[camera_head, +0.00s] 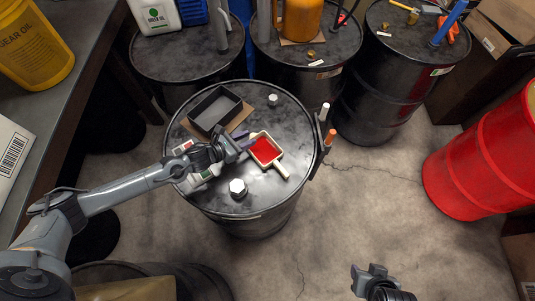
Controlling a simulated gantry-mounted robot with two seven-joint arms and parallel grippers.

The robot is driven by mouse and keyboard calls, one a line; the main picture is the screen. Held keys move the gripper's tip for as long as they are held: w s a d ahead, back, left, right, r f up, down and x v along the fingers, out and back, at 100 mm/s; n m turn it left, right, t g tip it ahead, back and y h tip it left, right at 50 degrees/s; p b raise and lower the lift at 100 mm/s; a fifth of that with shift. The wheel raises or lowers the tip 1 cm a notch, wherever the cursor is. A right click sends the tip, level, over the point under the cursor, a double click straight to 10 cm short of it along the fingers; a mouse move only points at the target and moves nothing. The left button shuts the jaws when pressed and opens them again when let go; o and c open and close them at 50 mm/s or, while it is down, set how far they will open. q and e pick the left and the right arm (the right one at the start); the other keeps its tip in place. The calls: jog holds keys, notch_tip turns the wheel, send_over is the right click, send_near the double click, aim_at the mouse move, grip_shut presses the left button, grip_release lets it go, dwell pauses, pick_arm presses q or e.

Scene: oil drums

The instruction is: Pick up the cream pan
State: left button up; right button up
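The cream pan (282,168) lies on top of the middle black drum (225,205). It has a cream rim, a red inside and a short handle pointing down and to the right. My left gripper (243,141) comes in from the left, and its fingertips are at the pan's upper left side. The fingers look apart, with no object clearly between them. I cannot tell whether they touch the rim. My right gripper (369,271) is low in the picture, well away from the drum. Its fingers are too small and foreshortened to judge.
A black open tray (214,109) stands behind my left gripper. A large hex nut (238,188) and a smaller one (272,99) lie on the drum. Markers (330,136) hang at the drum's right edge. A red drum (480,160) stands at right.

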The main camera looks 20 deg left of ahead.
aim_at(257, 135)
pick_arm(q)
jog(key=shift+x, duration=2.35)
jog(key=shift+a, duration=0.1)
grip_shut()
